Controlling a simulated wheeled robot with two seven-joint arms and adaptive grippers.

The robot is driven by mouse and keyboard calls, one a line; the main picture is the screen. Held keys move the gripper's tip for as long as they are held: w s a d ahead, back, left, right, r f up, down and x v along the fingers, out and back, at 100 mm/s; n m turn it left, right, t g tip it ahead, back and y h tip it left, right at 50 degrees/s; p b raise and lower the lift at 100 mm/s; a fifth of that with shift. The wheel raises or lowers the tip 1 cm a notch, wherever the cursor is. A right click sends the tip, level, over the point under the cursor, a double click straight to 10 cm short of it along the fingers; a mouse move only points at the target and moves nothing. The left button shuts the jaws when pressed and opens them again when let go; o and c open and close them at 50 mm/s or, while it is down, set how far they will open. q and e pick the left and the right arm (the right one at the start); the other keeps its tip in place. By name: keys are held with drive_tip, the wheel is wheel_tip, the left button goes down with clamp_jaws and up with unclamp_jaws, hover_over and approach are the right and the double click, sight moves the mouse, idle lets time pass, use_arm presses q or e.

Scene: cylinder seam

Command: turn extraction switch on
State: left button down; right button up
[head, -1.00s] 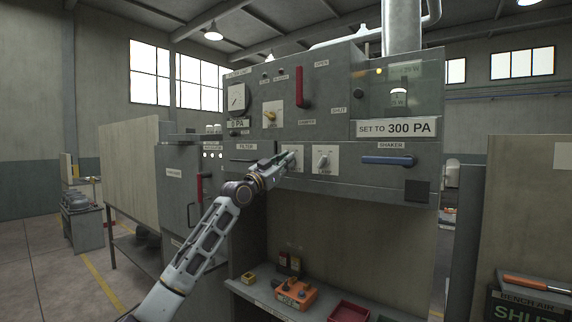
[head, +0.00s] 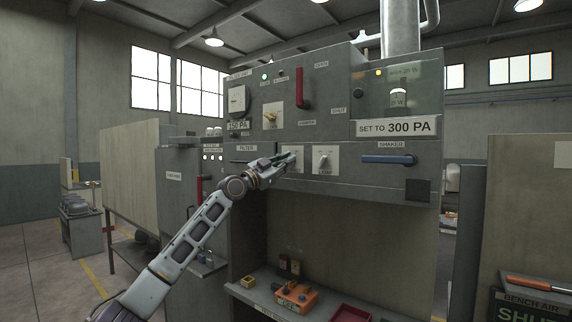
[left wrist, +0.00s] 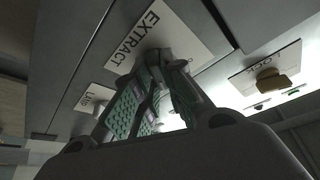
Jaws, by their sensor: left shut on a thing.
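The extraction switch has a pale plate marked EXTRACT (left wrist: 137,38), seen close up in the left wrist view. In the head view the plate (head: 298,155) is on the grey panel, left of the lamp switch (head: 325,158). My left gripper (head: 284,162) is at this plate, its fingers shut on the switch knob. In the left wrist view the green-padded fingers (left wrist: 160,75) close around the knob and hide most of it, so its exact angle is unclear. The readout (head: 238,125) shows about 150 PA, and a green light (head: 265,77) glows above. My right gripper is not in view.
A yellow knob (head: 270,117) and a red damper handle (head: 302,88) are above my gripper. A blue shaker handle (head: 388,160) is to the right. An orange box (head: 294,297) stands on the shelf below.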

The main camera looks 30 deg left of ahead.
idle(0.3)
use_arm(q)
drive_tip(key=c, duration=1.5)
unclamp_jaws()
drive_tip(key=shift+s+f, duration=0.1)
drive_tip(key=shift+s, duration=0.05)
drive_tip(key=v, duration=1.1)
drive_tip(key=shift+s+a, duration=0.15)
drive_tip(key=shift+s, duration=0.05)
drive_tip(key=shift+s, duration=0.1)
idle(0.4)
drive_tip(key=shift+n, duration=0.3)
